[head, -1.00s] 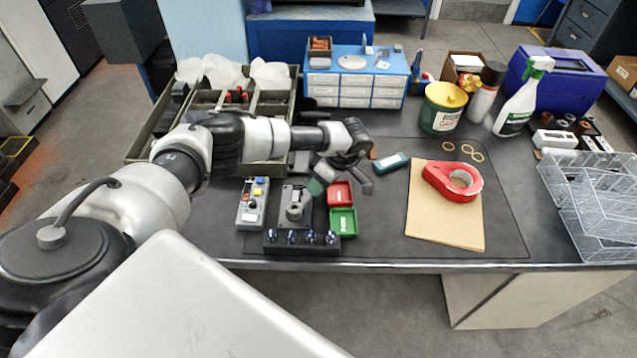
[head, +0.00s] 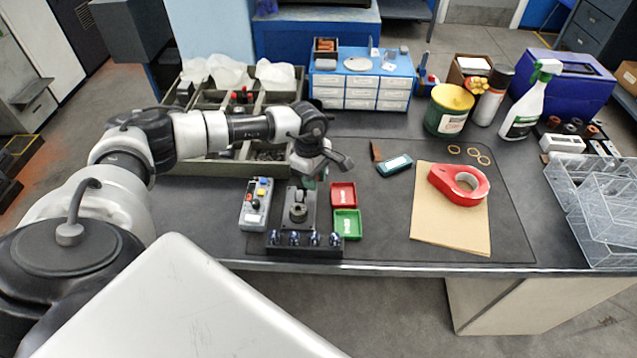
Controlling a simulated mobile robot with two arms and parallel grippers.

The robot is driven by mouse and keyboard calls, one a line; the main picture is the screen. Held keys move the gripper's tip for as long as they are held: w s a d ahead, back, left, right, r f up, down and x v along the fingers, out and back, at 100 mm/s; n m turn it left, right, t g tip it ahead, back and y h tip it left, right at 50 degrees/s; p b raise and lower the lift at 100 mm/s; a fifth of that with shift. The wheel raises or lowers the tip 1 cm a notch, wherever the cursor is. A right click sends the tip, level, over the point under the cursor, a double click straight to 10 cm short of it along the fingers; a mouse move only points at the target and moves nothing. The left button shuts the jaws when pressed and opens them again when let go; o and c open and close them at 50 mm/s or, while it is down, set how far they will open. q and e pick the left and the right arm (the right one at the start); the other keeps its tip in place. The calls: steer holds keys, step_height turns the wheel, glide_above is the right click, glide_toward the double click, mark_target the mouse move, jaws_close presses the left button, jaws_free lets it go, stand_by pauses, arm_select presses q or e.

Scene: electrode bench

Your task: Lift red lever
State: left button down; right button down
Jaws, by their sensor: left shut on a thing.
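My left gripper (head: 316,174) is over the back of a dark fixture (head: 299,228) that has a grey round part on top. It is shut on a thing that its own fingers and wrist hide. A small green piece shows just below it; I cannot tell whether it belongs to the gripper or the held thing. I cannot make out a red lever; the area under the gripper is covered. My right gripper is not in view.
A button box (head: 256,204) stands left of the fixture. A red tray (head: 342,187) and a green tray (head: 347,215) are right of it. A divided crate (head: 180,165) is behind my arm. A red tape dispenser (head: 442,181) lies on a brown board (head: 440,232). Dark mat between is clear.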

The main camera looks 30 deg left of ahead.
mark_target(302, 188)
arm_select(q)
steer(key=a+t+h+b, duration=0.1)
steer(key=b, duration=0.2)
steer(key=s+t+h+b, duration=0.1)
steer(key=h+b, duration=0.1)
steer(key=b, duration=0.1)
steer(key=a+t+h+b, duration=0.1)
steer(key=h+b, duration=0.1)
steer(key=b, duration=0.1)
steer(key=shift+s+a+r, duration=0.25)
steer(key=shift+a, duration=0.1)
steer(key=shift+s+a+r+t+h+b, duration=0.15)
steer(key=shift+r+t+h+b, duration=0.2)
steer(key=shift+h+b, duration=0.4)
steer(key=c, duration=1.2)
jaws_free()
steer(key=shift+f, duration=0.1)
steer(key=shift+a, duration=0.1)
steer(key=b+v, duration=0.1)
steer(key=v, duration=0.9)
steer(key=shift+s+a+r, duration=0.1)
steer(key=shift+s+r, duration=0.05)
steer(key=shift+r, duration=0.25)
